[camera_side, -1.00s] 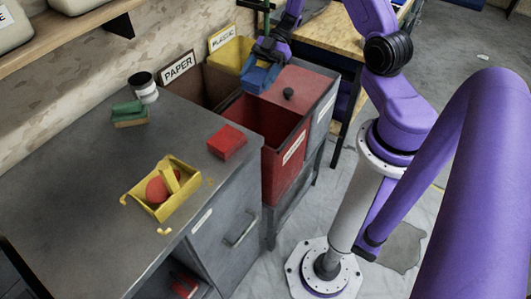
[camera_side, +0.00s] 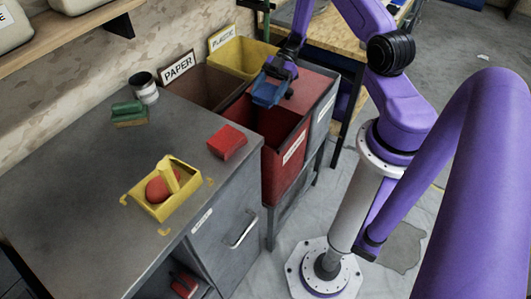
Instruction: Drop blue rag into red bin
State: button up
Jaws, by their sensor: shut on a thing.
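The blue rag (camera_side: 268,91) hangs from my gripper (camera_side: 277,78), which is shut on it. The rag is above the red bin (camera_side: 283,170), over the back part of its opening by the lid. The bin's opening (camera_side: 266,125) shows in front of the rag, and its front wall carries a white label. A red lid (camera_side: 312,92) covers the right part of the bin top. The fingertips are partly hidden by the rag and the wrist.
A brown bin labelled PAPER (camera_side: 205,88) and a yellow bin labelled PLASTIC (camera_side: 240,55) stand behind. On the grey counter (camera_side: 75,185) are a red block (camera_side: 227,142), a yellow tray (camera_side: 180,208) with items, a green sponge (camera_side: 129,113) and a cup (camera_side: 144,87).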

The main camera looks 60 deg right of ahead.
jog(key=shift+f, duration=0.2)
jog(key=o, duration=1.1)
jog(key=v, duration=1.7)
jog(key=shift+d+r, duration=0.1)
jog(key=shift+d, duration=0.1)
jog(key=shift+w+a, duration=0.1)
